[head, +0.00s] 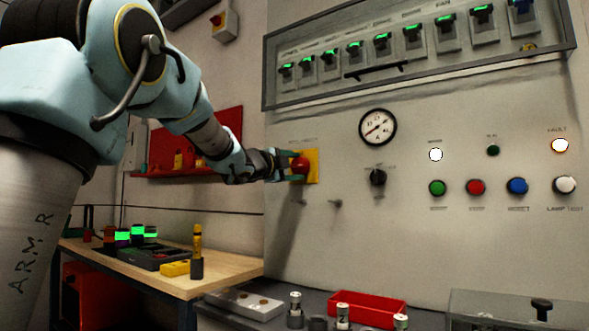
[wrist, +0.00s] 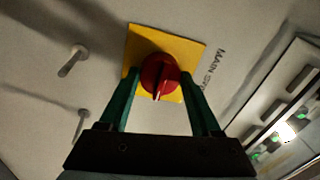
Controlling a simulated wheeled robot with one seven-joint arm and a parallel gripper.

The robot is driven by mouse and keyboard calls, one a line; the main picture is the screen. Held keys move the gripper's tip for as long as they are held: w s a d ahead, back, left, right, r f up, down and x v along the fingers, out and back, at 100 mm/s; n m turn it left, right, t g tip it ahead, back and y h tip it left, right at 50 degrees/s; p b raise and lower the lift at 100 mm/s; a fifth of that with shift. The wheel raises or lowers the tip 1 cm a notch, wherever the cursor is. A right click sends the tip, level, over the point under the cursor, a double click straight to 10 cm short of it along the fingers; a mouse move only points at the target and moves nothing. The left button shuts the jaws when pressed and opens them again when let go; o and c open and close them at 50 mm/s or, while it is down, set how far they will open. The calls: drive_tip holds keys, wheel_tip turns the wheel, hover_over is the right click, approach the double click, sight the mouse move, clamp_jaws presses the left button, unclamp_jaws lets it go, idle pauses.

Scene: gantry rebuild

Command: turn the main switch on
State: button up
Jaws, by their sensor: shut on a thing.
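The main switch (head: 300,166) is a red rotary knob on a yellow square plate (head: 314,160), mounted on the left part of the grey panel. In the wrist view the red knob (wrist: 160,76) sits in the middle of the yellow plate (wrist: 194,50), with part of a "MAIN SW…" label beside it. My gripper (head: 290,166) reaches the knob from the left. In the wrist view the two green fingers of my gripper (wrist: 160,82) stand on either side of the knob and are shut on it. A pale mark on the knob points toward my gripper.
Two metal pegs (wrist: 73,60) stick out of the panel below the switch. A gauge (head: 377,127), a black selector (head: 377,177) and several buttons lie to the right. A clear-covered breaker box (head: 420,50) runs above. A ledge holds a red tray (head: 367,309); a workbench (head: 225,266) stands left.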

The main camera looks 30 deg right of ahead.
drive_tip(key=o, duration=1.4)
drive_tip(key=b+v, duration=0.1)
drive_tip(key=v, duration=0.9)
drive_tip(key=shift+s+a+f, duration=0.1)
drive_tip(key=shift+s+a, duration=0.05)
drive_tip(key=shift+a, duration=0.2)
